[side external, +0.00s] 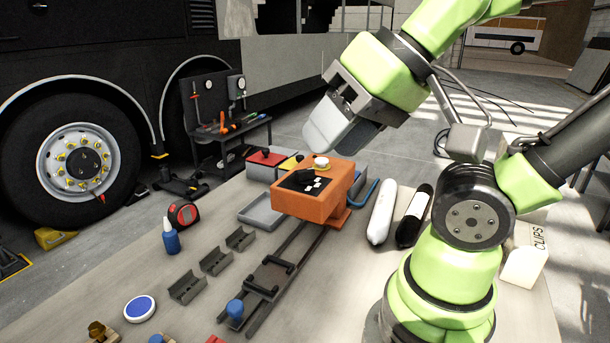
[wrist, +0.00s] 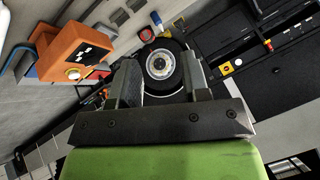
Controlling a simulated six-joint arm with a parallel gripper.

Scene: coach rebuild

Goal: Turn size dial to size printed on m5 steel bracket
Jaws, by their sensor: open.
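The box also shows at the upper left of the wrist view (wrist: 62,48). Several grey steel brackets (side external: 215,262) lie in a row left of the rail; no printed size is legible, so I cannot tell which is m5. My gripper (side external: 345,132) is open and empty, above and slightly right of the box, clear of it.
A blue bottle (side external: 171,237), tape measure (side external: 183,213) and round blue-white pad (side external: 139,308) are at left. Trays stand behind.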

